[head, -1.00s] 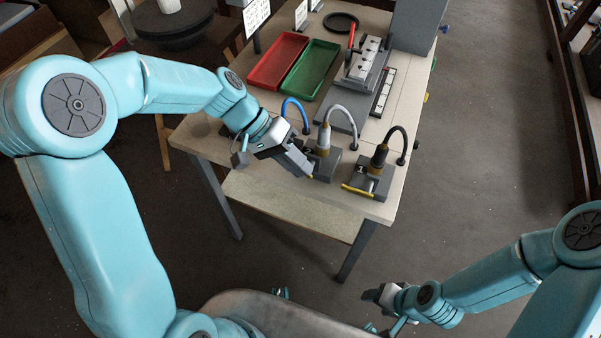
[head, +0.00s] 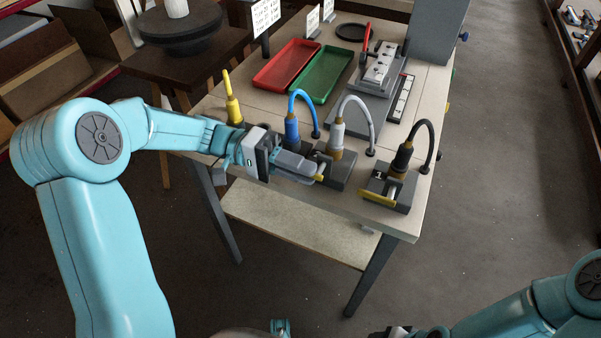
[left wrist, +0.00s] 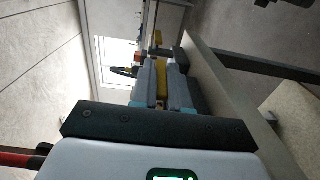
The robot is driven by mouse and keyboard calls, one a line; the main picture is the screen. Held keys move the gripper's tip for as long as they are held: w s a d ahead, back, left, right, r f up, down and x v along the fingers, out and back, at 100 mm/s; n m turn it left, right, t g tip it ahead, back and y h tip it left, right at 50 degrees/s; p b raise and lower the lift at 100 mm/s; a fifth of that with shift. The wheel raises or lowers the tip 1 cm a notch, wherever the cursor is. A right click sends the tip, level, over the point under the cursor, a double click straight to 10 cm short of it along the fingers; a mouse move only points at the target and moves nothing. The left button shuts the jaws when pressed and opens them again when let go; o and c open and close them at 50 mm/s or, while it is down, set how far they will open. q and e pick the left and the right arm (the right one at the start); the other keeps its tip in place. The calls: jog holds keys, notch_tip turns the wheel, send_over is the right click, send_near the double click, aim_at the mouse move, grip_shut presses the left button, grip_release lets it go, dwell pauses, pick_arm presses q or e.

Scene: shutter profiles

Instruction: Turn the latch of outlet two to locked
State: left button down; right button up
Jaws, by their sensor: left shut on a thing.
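The outlet with the white cable (head: 338,138) is a grey box (head: 341,174) near the table's front edge, between the blue-cable and black-cable outlets. Its number is hidden. My left gripper (head: 318,175) reaches it from the left and is shut on its yellow latch handle, of which only a little shows beyond the fingertips. In the left wrist view the yellow latch (left wrist: 179,78) shows at the grey fingers. The latch's exact angle is hard to tell. My right gripper (head: 395,332) is cut off by the bottom edge, away from the table; its jaws are not clear.
The black-cable outlet (head: 391,190), marked 1, stands to the right with its yellow latch lying across its front. Blue (head: 292,131) and yellow (head: 233,110) connectors stand to the left. Red (head: 288,64) and green (head: 322,75) trays lie behind. The front right table strip is clear.

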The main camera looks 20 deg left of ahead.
pick_arm(q)
jog(key=shift+h, duration=0.3)
jog(key=c, duration=1.1)
grip_release()
